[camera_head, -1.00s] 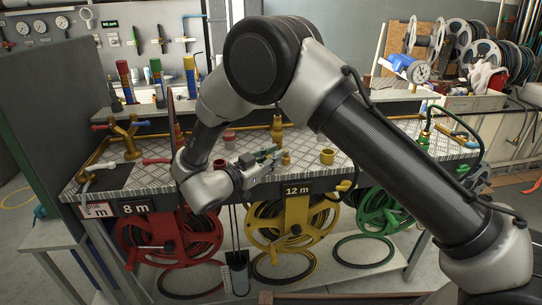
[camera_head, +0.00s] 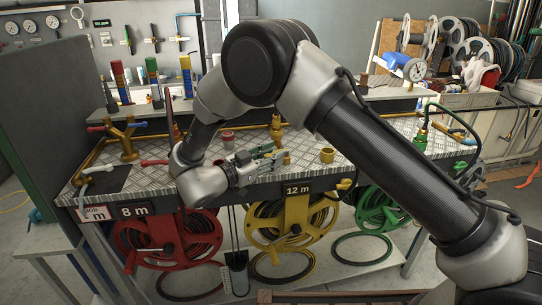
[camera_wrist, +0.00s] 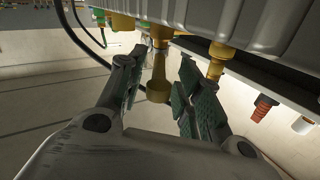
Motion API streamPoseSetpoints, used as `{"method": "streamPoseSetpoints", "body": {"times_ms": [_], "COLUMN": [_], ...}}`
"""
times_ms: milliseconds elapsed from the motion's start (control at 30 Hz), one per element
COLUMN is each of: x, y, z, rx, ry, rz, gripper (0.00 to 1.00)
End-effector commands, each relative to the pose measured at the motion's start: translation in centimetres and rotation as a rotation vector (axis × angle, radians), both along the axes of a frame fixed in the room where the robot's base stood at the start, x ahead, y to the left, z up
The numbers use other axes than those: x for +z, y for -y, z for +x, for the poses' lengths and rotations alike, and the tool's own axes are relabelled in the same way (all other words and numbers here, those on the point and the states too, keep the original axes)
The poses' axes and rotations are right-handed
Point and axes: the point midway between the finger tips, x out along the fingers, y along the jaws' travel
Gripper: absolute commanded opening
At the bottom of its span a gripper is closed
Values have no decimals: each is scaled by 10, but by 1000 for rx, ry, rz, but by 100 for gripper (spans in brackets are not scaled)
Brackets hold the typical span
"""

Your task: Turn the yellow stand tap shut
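The yellow stand tap shows in the head view as a brass-yellow upright (camera_head: 276,128) on the bench, behind my gripper, with a short brass part (camera_head: 287,158) by the fingertips. My gripper (camera_head: 274,156) is low over the bench's front part, pointing right. In the wrist view, my gripper (camera_wrist: 160,88) has its two green-padded fingers apart. A yellow-brass fitting (camera_wrist: 158,72) with a wide round end shows in the gap between them. I see no clear contact with either finger. Another yellow fitting (camera_wrist: 217,60) is beyond the right finger.
A yellow cup-like fitting (camera_head: 327,156) and a red one (camera_head: 228,140) stand on the bench. A brass tap stand with red and blue handles (camera_head: 124,138) is at left, a green stand (camera_head: 421,138) at right. Red (camera_head: 165,240), yellow (camera_head: 292,222) and green (camera_head: 380,210) hose reels hang below.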

Motion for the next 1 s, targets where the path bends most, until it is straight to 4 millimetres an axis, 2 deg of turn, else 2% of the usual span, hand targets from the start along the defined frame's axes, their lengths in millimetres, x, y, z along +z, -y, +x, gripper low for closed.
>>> {"method": "streamPoseSetpoints", "body": {"times_ms": [267,367,700,833,1000], "x": [-1,-1,-1,-1,-1], "y": [-3,-13,-68,-82,-88], "z": [-4,-13,-62,-75,-81], "rx": [0,0,3,1,0], "ry": [-2,-2,0,-1,-1], "rz": [-1,-1,0,1,-1], "gripper": [35,35,35,35,35]}}
